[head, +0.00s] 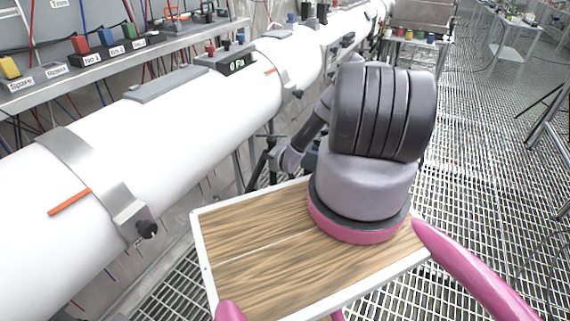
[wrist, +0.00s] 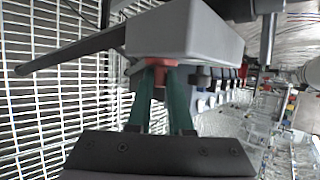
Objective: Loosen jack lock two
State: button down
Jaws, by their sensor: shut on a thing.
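In the wrist view my gripper (wrist: 160,92) has its two green fingers closed around a small red knob (wrist: 158,66). The knob is at the lower edge of a grey block (wrist: 188,32). A dark stub sits right of the knob, apart from the fingers. No number shows on the knob or block, so I cannot tell which jack lock this is. In the head view my gripper and the knob are hidden behind my thick grey arm.
A long white tube (head: 190,130) runs along the left, with metal clamps and black knobs (head: 146,229). A shelf of labelled coloured blocks (head: 83,44) stands behind it. Metal grating (head: 490,160) lies open at right. A long grey bar (wrist: 70,52) extends left in the wrist view.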

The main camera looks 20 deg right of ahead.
jog(key=shift+s+a+f+n+t+h, duration=0.15)
jog(key=shift+f+n+t+h, duration=0.2)
jog(key=shift+t+h, duration=0.6)
jog(key=shift+s+a+f+n+t+h, duration=0.1)
jog(key=shift+f+n+t+h, duration=0.3)
jog(key=shift+t+h, duration=0.55)
jog(key=shift+s+a+f+n+t+h, duration=0.15)
jog(key=shift+n+t+h, duration=0.45)
jog(key=shift+t, duration=0.6)
jog(key=shift+w+d, duration=0.1)
jog(key=c, duration=0.8)
grip_release()
jog(key=v, duration=1)
jog(key=shift+s+a+f, duration=0.2)
jog(key=shift+s+a, duration=0.1)
